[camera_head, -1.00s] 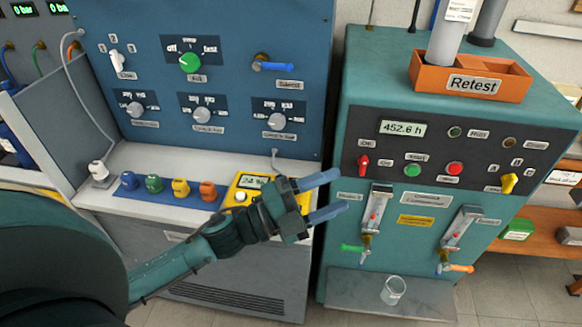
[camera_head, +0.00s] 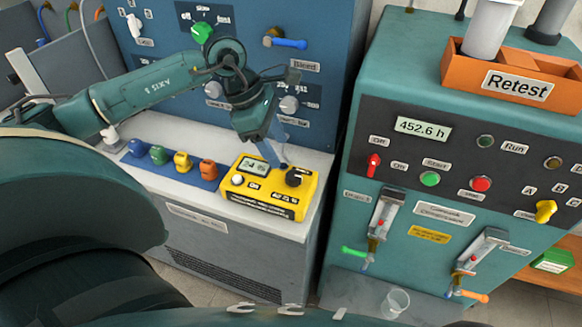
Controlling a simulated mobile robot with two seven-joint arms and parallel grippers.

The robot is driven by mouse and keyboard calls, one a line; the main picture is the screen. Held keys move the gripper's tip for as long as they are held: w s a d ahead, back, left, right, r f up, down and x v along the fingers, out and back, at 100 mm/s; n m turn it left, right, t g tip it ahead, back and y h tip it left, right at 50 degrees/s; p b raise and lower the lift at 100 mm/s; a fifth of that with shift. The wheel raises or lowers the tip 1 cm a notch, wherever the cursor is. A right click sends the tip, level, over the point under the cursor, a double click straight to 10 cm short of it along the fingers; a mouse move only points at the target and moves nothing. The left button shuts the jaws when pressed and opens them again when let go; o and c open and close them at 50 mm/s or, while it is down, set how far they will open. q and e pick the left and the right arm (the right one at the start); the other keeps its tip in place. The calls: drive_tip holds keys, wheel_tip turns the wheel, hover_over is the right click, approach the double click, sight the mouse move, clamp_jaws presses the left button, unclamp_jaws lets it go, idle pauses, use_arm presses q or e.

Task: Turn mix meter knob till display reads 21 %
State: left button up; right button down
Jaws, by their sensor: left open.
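The yellow mix meter (camera_head: 262,206) sits on the white bench ledge, at the right end of a row of small coloured parts. Its small display (camera_head: 254,169) seems to start with 24, but the digits are too small to read surely. Its black knob (camera_head: 295,178) is on the right of the top face. My left gripper (camera_head: 281,160) points down over the meter, with its blue fingers just behind and left of the knob. The jaws are open; whether a finger touches the knob I cannot tell. My right gripper is out of view.
Blue, green, yellow and orange parts (camera_head: 157,154) stand left of the meter on a blue strip. The blue panel (camera_head: 330,60) with knobs rises behind. A teal cabinet (camera_head: 400,90) stands to the right, across a narrow gap.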

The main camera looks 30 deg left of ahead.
sight(293, 175)
use_arm(q)
drive_tip(key=x, duration=0.8)
drive_tip(key=shift+w+d+p, duration=0.1)
drive_tip(key=shift+p, duration=0.2)
drive_tip(key=shift+c, duration=0.3)
drive_tip(key=c, duration=0.9)
drive_tip(key=shift+c, duration=0.2)
